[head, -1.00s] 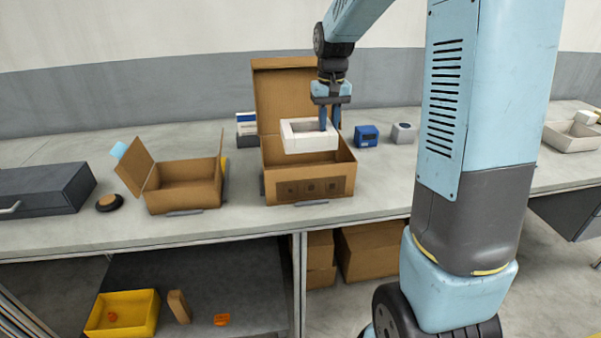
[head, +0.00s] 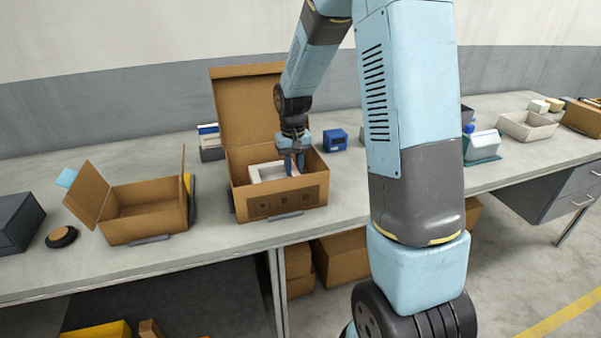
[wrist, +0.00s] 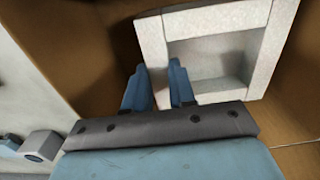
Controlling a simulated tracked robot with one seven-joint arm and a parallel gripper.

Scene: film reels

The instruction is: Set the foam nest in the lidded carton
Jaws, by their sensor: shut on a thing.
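The white foam nest (head: 258,171), a square block with a recess, is down inside the lidded carton (head: 256,205), with its top near the level of the carton's rim. The carton's brown lid stands open at the back. My gripper (head: 293,165) is shut on the foam nest's wall at its right side. In the wrist view the foam nest (wrist: 152,48) shows its wall by the fingertips of my gripper (wrist: 158,80), with brown carton walls around it. Whether the nest touches the carton's floor is hidden.
A smaller open carton (head: 150,222) stands to the left, beside a black round object (head: 61,237) and a dark drawer box (head: 17,222). A blue device (head: 335,140) sits behind right. A pale tray (head: 526,126) is at far right.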

